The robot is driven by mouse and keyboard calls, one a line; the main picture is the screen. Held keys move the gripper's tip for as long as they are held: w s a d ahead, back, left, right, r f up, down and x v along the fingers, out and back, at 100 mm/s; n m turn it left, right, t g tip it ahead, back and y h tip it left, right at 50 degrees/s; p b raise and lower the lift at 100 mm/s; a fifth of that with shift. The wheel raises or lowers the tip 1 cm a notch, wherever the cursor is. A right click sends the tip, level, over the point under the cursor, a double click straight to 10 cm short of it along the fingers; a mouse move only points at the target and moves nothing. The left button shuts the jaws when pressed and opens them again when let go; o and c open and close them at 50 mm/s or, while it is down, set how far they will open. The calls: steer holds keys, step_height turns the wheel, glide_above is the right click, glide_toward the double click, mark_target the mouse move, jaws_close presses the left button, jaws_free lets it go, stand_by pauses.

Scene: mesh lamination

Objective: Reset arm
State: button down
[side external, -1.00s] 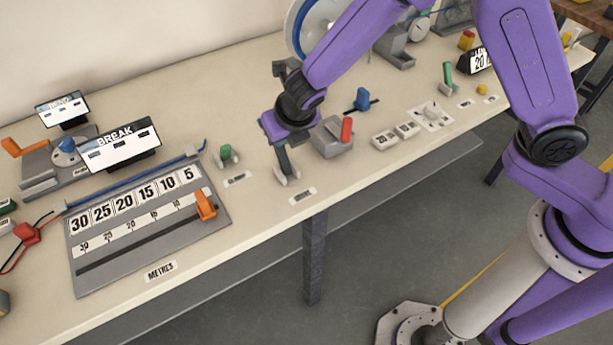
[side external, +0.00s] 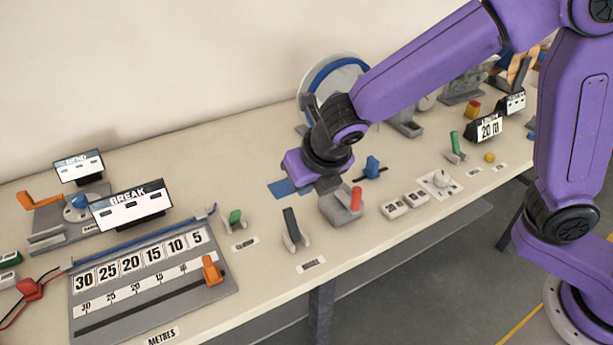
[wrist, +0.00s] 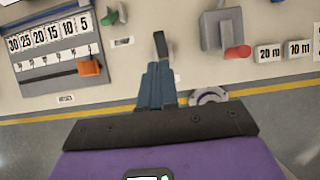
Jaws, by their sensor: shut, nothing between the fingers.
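My gripper (side external: 273,188) is above the bench, its blue fingers together and empty, pointing left in the side external view. In the wrist view my gripper (wrist: 154,67) shows its blue fingers side by side and shut. A dark lever (side external: 291,224) in a small grey bracket stands on the bench below and in front of the fingers. In the wrist view the lever (wrist: 160,44) appears just beyond the fingertips; I cannot tell the exact gap. My wrist hides part of the bench behind it.
A grey block with a red handle (side external: 356,199) stands right of the lever. A metre scale with an orange slider (side external: 212,270) and a BREAK sign (side external: 130,206) are left. A small green lever (side external: 236,217) is nearby. Free air lies above the bench.

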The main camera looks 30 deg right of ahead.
steer(key=shift+v, duration=0.8)
steer(key=shift+w, duration=0.15)
steer(key=s+d+m+g, duration=0.5)
steer(key=s+d+m, duration=1.8)
steer(key=s+d, duration=0.1)
steer(key=shift+s+d, duration=0.15)
steer(key=shift+d, duration=0.1)
stand_by(0.3)
